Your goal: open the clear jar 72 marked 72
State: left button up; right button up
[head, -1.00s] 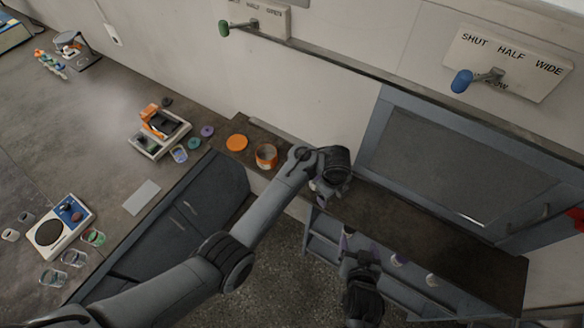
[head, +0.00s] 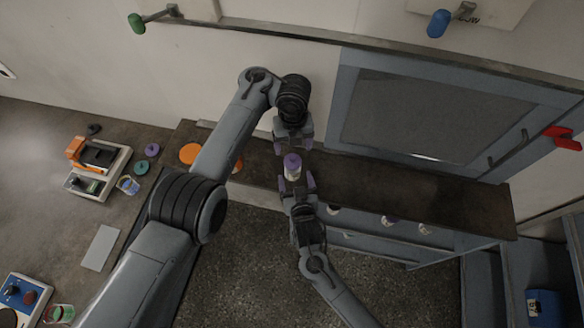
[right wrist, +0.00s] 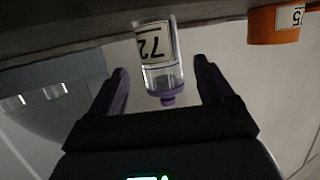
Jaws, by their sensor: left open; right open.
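The clear jar 72 (head: 292,174) stands on the dark ledge, with a purple knobbed lid (head: 292,160) on top. In the right wrist view the jar (right wrist: 160,62) appears upside down, its white label reading 72 and its lid (right wrist: 167,97) toward the bottom. My right gripper (head: 297,182) is open at the jar's near side; in its wrist view the purple fingers lie either side of the jar, with visible gaps. My left gripper (head: 293,147) is open and empty just behind the jar in the head view. Its exact height over the lid is unclear.
An orange jar (right wrist: 275,26) stands beside the clear jar; my left arm partly hides it in the head view. An orange disc (head: 190,153) lies farther left. Several small jars (head: 391,220) sit below the ledge (head: 420,200), which is clear to the right.

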aim_at(294, 174)
jog(key=shift+x, duration=2.95)
